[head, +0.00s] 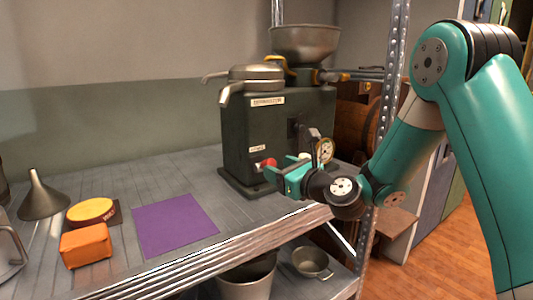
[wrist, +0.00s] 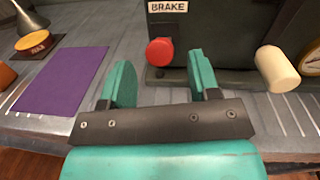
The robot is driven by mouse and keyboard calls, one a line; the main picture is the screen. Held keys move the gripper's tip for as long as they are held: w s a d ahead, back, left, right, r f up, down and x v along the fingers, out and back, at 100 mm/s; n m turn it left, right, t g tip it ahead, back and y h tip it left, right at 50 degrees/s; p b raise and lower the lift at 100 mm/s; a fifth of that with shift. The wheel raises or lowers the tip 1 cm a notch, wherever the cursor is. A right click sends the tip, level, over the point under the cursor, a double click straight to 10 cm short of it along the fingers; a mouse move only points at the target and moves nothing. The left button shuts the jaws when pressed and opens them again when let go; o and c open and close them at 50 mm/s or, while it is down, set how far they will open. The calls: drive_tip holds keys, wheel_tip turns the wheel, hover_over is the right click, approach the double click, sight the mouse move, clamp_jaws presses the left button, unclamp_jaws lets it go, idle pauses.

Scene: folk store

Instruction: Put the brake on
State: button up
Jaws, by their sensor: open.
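A dark machine (head: 262,130) stands on the grey shelf with a metal hopper on top. A label reading BRAKE (wrist: 167,6) is on its front. Below the label is a round red knob (wrist: 160,52), which also shows in the head view (head: 267,163). My gripper (wrist: 161,78) is open and empty in front of the machine. In the wrist view the red knob appears between the two fingers, beyond their tips. In the head view my gripper (head: 284,173) is close to the knob. I cannot tell whether they touch.
A cream handle (wrist: 277,68) and a dial gauge (head: 325,150) are on the right of the machine front. A purple mat (head: 176,225), an orange block (head: 85,246), a yellow tin (head: 92,211) and a funnel (head: 43,197) are to the left. A metal post (head: 389,90) stands right.

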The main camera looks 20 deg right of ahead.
sight(273, 165)
drive_tip(key=p+x, duration=0.1)
drive_tip(key=x, duration=0.4)
drive_tip(key=shift+w+a, duration=0.2)
drive_tip(key=shift+w, duration=0.15)
